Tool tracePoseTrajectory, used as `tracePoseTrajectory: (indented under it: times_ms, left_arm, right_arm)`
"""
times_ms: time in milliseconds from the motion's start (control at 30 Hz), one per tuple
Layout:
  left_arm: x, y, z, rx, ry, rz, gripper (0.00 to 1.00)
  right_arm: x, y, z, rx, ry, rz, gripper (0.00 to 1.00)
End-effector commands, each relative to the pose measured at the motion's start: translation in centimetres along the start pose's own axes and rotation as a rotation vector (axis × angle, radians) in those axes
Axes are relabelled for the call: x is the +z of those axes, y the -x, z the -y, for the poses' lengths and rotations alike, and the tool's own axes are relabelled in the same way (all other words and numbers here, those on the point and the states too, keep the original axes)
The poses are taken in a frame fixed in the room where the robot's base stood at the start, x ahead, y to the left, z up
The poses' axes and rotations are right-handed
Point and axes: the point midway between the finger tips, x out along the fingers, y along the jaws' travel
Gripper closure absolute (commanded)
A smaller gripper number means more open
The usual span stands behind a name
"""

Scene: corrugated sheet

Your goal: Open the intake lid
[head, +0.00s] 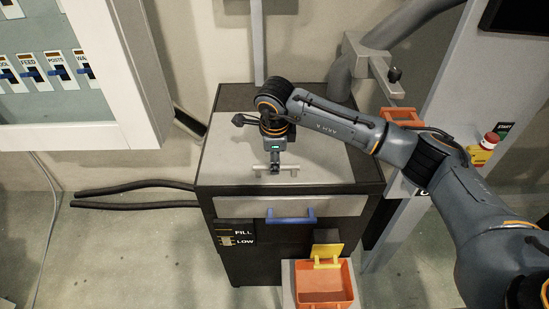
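The intake lid (225,158) is a light grey plate on top of a dark cabinet (240,262). It looks shut, lying flat. A pale bar handle (290,172) sits near its front edge. My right arm reaches in from the right, over the lid. My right gripper (275,167) points down at the middle of the handle, with its fingertips at the bar. The fingers show small and close together; whether they grip the bar is not clear. The gripper and wrist hide part of the lid and handle. My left gripper is not in view.
A drawer with a blue handle (291,216) is below the lid. An orange bin (325,284) and yellow flap (327,254) are at the cabinet's front. A switch panel (45,65) is at left, an emergency stop button (490,140) at right. Black hoses (135,204) run left.

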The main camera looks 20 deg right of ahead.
Motion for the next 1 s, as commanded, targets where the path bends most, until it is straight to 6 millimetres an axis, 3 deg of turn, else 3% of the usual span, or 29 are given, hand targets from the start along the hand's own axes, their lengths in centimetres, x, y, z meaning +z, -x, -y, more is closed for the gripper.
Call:
tracePoseTrajectory:
  times_ms: [200, 500, 700, 1000]
  left_arm:
    - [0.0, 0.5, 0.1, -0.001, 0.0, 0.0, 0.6]
    - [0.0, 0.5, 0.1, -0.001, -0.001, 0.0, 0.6]
    - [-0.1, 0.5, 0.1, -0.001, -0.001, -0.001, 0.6]
    - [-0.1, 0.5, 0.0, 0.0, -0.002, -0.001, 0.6]
  right_arm:
    - [0.1, -1.8, 0.0, 0.001, 0.001, 0.001, 0.61]
    - [0.1, -2.0, 0.0, 0.0, 0.001, 0.001, 0.61]
    - [0.1, -2.0, 0.0, 0.0, 0.001, 0.002, 1.0]
    - [0.1, -1.9, 0.1, -0.001, 0.001, 0.002, 1.0]
